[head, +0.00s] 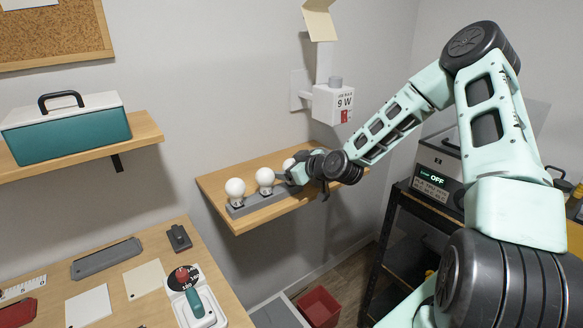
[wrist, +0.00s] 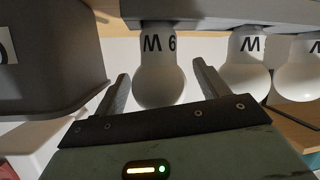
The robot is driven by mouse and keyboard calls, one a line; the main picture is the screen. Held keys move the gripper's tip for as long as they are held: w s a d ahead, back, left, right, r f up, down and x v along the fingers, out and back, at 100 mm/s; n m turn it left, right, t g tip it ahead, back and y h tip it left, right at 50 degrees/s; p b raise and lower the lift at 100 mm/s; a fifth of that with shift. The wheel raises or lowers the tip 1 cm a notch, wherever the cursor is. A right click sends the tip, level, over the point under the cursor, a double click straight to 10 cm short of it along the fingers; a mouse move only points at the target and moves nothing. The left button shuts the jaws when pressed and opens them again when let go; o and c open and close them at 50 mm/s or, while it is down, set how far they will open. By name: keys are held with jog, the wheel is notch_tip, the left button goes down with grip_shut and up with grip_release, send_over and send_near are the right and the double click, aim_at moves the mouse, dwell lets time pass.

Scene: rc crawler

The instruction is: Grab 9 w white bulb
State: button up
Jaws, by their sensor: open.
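Three white bulbs stand in a row on a grey holder (head: 237,211) on the wall shelf: one at left (head: 235,187), one in the middle (head: 265,177), and one at right (head: 288,163), partly hidden by my gripper (head: 296,176). In the wrist view the bulbs hang upside down in the picture. The nearest white bulb (wrist: 159,82) has a marking that looks like an inverted "9 W". My gripper (wrist: 162,72) is open, with one finger on each side of this bulb and visible gaps. Two other bulbs (wrist: 244,75) (wrist: 300,80) are to the right.
A white wall box marked "9 W" (head: 333,104) is above the wooden shelf (head: 215,187). A dark grey object (wrist: 50,60) stands left of the bulb in the wrist view. A workbench (head: 165,247) and a teal toolbox (head: 70,135) are at left.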

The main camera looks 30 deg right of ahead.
jog(key=shift+w+a+f, duration=0.1)
jog(key=shift+w+f, duration=0.1)
jog(key=shift+w, duration=0.2)
jog(key=c, duration=1)
